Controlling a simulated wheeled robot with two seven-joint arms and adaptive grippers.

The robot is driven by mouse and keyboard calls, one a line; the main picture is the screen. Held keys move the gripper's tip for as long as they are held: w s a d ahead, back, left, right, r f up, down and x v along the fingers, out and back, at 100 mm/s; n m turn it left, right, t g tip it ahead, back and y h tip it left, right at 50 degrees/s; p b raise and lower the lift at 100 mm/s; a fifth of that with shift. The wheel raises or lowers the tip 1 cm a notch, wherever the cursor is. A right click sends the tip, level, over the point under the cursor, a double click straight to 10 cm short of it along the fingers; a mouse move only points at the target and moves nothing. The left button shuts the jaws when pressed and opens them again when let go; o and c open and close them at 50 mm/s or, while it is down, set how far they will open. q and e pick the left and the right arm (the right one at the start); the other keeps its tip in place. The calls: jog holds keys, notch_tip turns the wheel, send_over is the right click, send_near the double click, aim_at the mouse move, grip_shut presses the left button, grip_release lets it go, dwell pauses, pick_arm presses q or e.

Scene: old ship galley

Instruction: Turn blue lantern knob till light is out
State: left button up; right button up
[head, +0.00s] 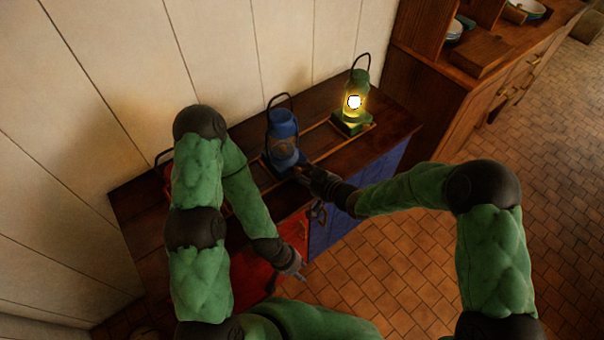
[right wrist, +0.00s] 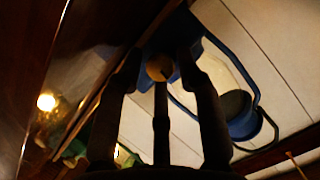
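The blue lantern (head: 283,127) stands upright on the wooden cabinet top, between the green lantern and a mostly hidden red one. Its glass shows no glow. My right gripper (head: 301,174) is at the front of its base. In the right wrist view, the round brass knob (right wrist: 159,68) on the blue base lies between the tips of my right gripper (right wrist: 160,62). The fingers look spread, with gaps beside the knob; any contact is hard to tell. My left gripper (head: 300,273) hangs low before the red cabinet door, apart from the lanterns; its fingers are too small to read.
The green lantern (head: 354,105) is lit, to the right of the blue one. The red lantern (head: 165,160) is mostly behind my left arm. A low wooden rail (head: 318,127) runs along the cabinet top. A wooden dresser (head: 455,85) stands at right; the tiled floor is open.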

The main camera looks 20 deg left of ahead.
jog(key=shift+c, duration=0.3)
grip_shut()
jog(key=shift+s+n+b, duration=0.1)
jog(key=shift+n+b, duration=0.4)
jog(key=shift+b, duration=0.2)
jog(key=shift+o, duration=0.3)
grip_release()
jog(key=v, duration=1.2)
jog(key=shift+a, duration=0.2)
jog(key=shift+s+r, duration=0.1)
